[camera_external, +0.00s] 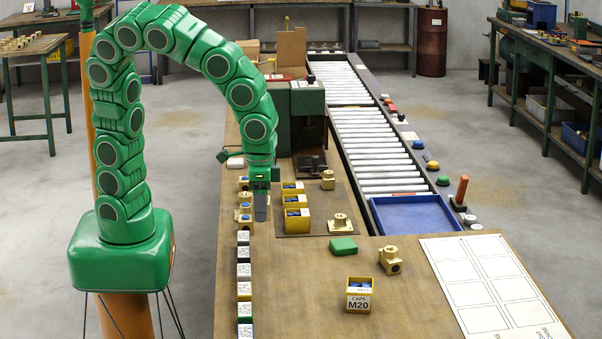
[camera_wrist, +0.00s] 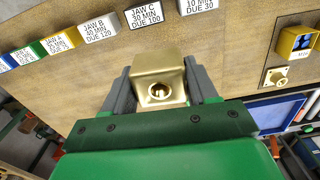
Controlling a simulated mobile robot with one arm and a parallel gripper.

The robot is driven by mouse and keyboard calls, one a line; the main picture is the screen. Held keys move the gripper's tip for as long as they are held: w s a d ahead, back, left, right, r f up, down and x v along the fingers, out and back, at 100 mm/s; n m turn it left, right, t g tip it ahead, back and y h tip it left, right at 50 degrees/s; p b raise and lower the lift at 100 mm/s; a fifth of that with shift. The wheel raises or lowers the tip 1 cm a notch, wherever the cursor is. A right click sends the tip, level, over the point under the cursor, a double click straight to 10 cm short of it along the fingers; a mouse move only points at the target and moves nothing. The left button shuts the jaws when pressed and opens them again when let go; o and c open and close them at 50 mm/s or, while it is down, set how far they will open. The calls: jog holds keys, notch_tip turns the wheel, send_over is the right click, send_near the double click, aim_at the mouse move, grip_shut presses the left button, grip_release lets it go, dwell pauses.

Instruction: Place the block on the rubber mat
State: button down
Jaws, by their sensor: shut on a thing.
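My gripper (camera_wrist: 160,78) is shut on a brass block (camera_wrist: 158,72). In the wrist view the block sits between the two grey fingers, with a round bore facing the camera. In the external view my gripper (camera_external: 262,205) points down over the left part of the bench; the held block cannot be made out there. A dark flat mat (camera_external: 318,212), probably the rubber mat, lies just right of my gripper. Yellow boxes (camera_external: 297,219) and a brass fitting on a pale plate (camera_external: 341,222) stand on it.
Brass pieces with blue tops (camera_external: 244,214) stand left of my gripper. Labelled tags (camera_external: 244,270) line the left edge. A green machine (camera_external: 307,110) stands behind the mat. A green block (camera_external: 343,246), another brass block (camera_external: 390,261) and a yellow M20 box (camera_external: 359,295) stand in front.

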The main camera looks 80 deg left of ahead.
jog(key=shift+a, duration=0.1)
jog(key=w+a+f, duration=0.2)
jog(key=w+a, duration=0.3)
jog(key=a, duration=0.4)
jog(key=w+a+f, duration=0.1)
jog(key=w+a, duration=0.4)
jog(key=a, duration=0.4)
jog(key=a+f, duration=0.2)
jog(key=a, duration=0.8)
jog(key=a+f, duration=0.2)
jog(key=a, duration=0.9)
jog(key=shift+n, duration=0.3)
jog(key=w+a+f, duration=0.1)
jog(key=w+f, duration=0.1)
jog(key=w, duration=0.2)
jog(key=w+a+f, duration=0.1)
jog(key=w+f, duration=0.2)
jog(key=w, duration=0.1)
jog(key=w+a+f, duration=0.2)
jog(key=w+f, duration=0.1)
jog(key=shift+w, duration=0.4)
jog(key=shift+w+a+f, duration=0.15)
jog(key=shift+w+f, duration=0.3)
jog(key=shift+f, duration=0.2)
jog(key=shift+w+a+f, duration=0.15)
jog(key=shift+w+f, duration=0.3)
jog(key=shift+f, duration=1.5)
jog(key=shift+f, duration=0.1)
